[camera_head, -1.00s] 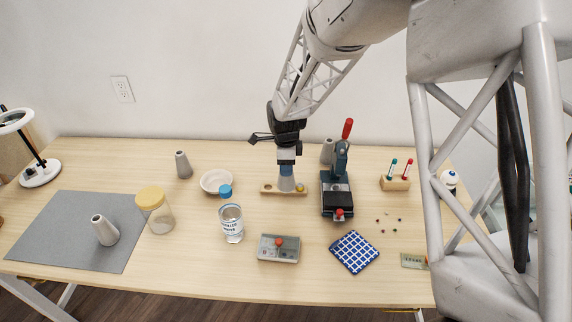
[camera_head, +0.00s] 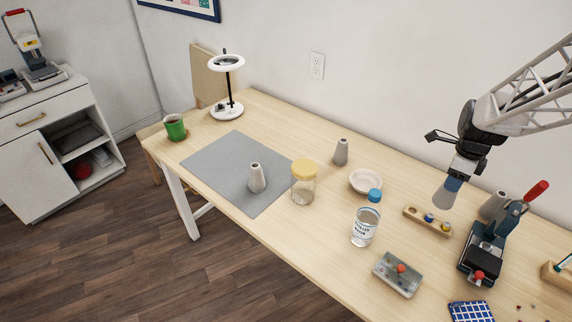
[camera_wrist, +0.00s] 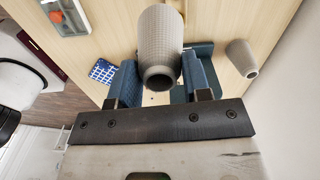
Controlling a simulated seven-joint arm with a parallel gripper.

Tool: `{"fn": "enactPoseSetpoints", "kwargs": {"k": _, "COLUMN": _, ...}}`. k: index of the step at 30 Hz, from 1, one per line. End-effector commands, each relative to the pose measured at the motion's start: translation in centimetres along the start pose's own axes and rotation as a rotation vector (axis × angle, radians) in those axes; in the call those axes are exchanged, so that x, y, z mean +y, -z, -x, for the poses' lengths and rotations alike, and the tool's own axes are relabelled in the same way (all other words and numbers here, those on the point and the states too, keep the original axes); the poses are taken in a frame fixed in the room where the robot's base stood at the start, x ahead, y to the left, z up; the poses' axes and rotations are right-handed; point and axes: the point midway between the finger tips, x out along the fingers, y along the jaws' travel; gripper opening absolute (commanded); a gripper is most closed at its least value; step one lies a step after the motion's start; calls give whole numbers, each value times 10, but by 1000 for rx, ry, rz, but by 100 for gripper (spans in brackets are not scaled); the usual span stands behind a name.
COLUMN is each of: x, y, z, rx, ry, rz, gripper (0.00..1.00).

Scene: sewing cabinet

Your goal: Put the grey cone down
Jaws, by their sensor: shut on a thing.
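My gripper (camera_head: 455,178) is shut on a grey cone (camera_head: 443,194) and holds it tilted in the air, just above and behind the wooden block in the head view. In the wrist view the held cone (camera_wrist: 160,40) sits between my two blue fingers, its open end facing the camera. Three other grey cones stand about: one (camera_head: 257,179) on the grey mat, one (camera_head: 341,152) at the back of the table, and one (camera_head: 491,206) behind the dark press. A grey cone beside the press also shows in the wrist view (camera_wrist: 241,57).
The wooden block (camera_head: 411,213) holds small blue and yellow things. The dark press (camera_head: 481,251) with its red-tipped lever stands right of it. A white bowl (camera_head: 366,181), water bottle (camera_head: 365,222), yellow-lidded jar (camera_head: 303,186) and grey box (camera_head: 398,274) stand left. The grey mat (camera_head: 221,165) has bare room.

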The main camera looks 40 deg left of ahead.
Motion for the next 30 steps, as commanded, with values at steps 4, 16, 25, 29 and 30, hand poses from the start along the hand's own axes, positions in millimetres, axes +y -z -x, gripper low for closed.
{"fn": "enactPoseSetpoints", "kwargs": {"k": 4, "x": 0, "y": 0, "z": 34, "rx": -1, "ry": 3, "rz": 0, "gripper": 7}}
{"fn": "enactPoseSetpoints", "kwargs": {"k": 16, "x": 5, "y": -61, "z": 41, "rx": 0, "ry": -1, "rz": 154, "gripper": 7}}
{"fn": "enactPoseSetpoints", "kwargs": {"k": 25, "x": 18, "y": -133, "z": 42, "rx": 1, "ry": -1, "rz": 334, "gripper": 7}}
{"fn": "enactPoseSetpoints", "kwargs": {"k": 29, "x": 27, "y": -165, "z": 42, "rx": 1, "ry": -2, "rz": 415, "gripper": 7}}
{"fn": "enactPoseSetpoints", "kwargs": {"k": 30, "x": 29, "y": -174, "z": 42, "rx": 1, "ry": -2, "rz": 439, "gripper": 7}}
